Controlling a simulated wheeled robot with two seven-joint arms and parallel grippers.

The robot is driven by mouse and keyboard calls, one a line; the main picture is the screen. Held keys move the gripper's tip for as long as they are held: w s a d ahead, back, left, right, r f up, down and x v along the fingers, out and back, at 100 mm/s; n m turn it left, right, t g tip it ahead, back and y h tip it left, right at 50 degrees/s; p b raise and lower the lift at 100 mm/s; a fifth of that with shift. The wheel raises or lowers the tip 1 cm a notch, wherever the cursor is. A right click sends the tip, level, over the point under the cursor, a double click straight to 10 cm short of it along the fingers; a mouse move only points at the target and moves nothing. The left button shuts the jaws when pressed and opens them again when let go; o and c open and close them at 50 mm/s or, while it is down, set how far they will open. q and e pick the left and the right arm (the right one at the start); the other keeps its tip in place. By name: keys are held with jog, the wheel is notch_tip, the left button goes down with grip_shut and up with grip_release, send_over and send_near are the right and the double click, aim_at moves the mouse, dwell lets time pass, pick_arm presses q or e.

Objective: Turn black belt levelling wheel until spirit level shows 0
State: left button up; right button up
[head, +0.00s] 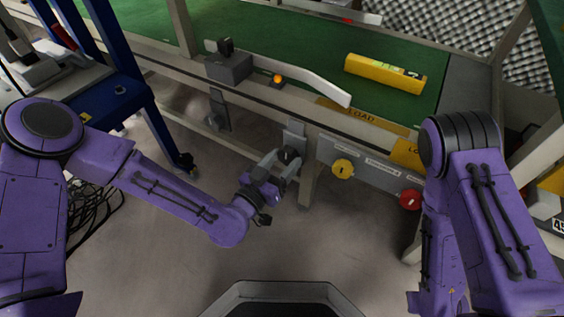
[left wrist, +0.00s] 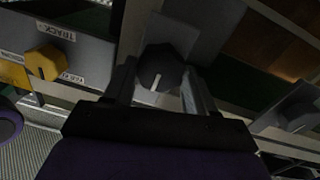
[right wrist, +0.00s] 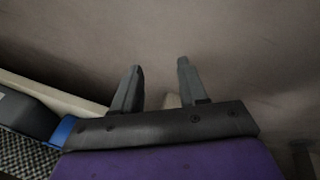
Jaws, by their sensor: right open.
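The black belt levelling wheel (head: 287,155) sits on a grey bracket at the front of the belt frame. In the left wrist view the wheel (left wrist: 160,70) shows a white mark on its face. My left gripper (head: 281,163) has one finger on each side of the wheel. I cannot tell whether the fingers press on it. The yellow spirit level (head: 385,73) lies on the green belt; its reading is too small to make out. My right gripper (right wrist: 160,80) is open and empty over bare floor; it is hidden in the head view.
A yellow knob (head: 343,169) and a red knob (head: 410,199) are on the panel right of the wheel. Another grey bracket (head: 219,110) with a knob hangs further left. A blue-framed cart (head: 122,97) stands at the left. The floor (head: 290,240) in front is clear.

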pick_arm(q)
jog(key=c, duration=0.3)
